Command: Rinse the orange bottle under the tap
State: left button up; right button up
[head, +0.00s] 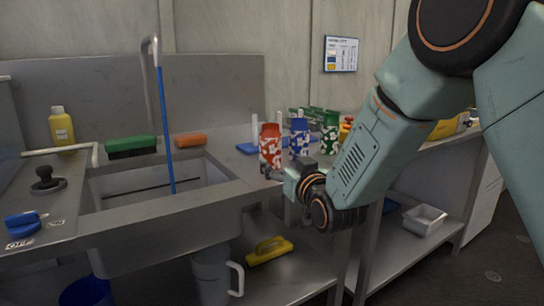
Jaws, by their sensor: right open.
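The orange bottle (270,146), with a white patchy pattern, stands upright on the counter right of the sink. My right gripper (272,174) is open, low at the bottle's base; whether its fingers touch or surround the bottle I cannot tell. A blue valve handle (24,219) sits on the left counter beside an OFF label. My left gripper is not in view.
A blue bottle (299,137) and a green bottle (329,134) stand close right of the orange one. A green brush (131,146), an orange block (190,140) and a yellow bottle (61,129) line the sink's back. A black plunger-like knob (46,180) stands left.

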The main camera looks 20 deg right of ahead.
aim_at(274, 155)
jog(key=shift+w, duration=0.75)
jog(key=shift+w+a, duration=0.2)
jog(key=shift+w, duration=2.85)
jog(key=c, duration=1.1)
jog(key=shift+c, duration=0.2)
jog(key=shift+r+p, duration=0.15)
jog(key=shift+p, duration=0.2)
jog(key=shift+r+p, duration=1.95)
jog(key=shift+r, duration=0.45)
